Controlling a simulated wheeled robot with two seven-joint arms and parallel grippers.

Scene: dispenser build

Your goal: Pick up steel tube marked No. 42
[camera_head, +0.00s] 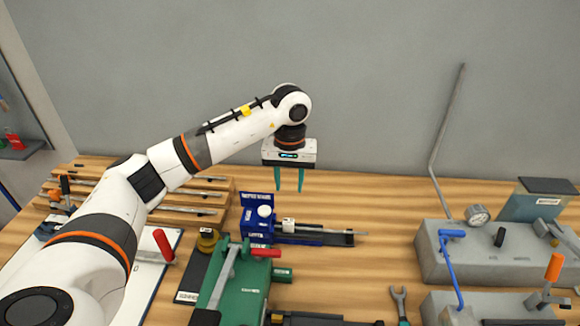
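My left gripper (289,188) hangs above the back of the wooden bench. Its two teal fingers point down, stand apart and have nothing between them. Several thin steel tubes lie on a stepped wooden rack (226,190) at the left, partly hidden by my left arm. One of these tubes (196,210) shows on the front step. No marking No. 42 can be read on any of them. The gripper is to the right of the rack and apart from it. My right gripper is not in view.
A blue fixture (258,226) with a thin rod stands below the gripper. A green device (235,290) with a red-handled lever is in front. Grey machines (432,262) with levers and a gauge (477,214) stand at the right. The bench between them is mostly clear.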

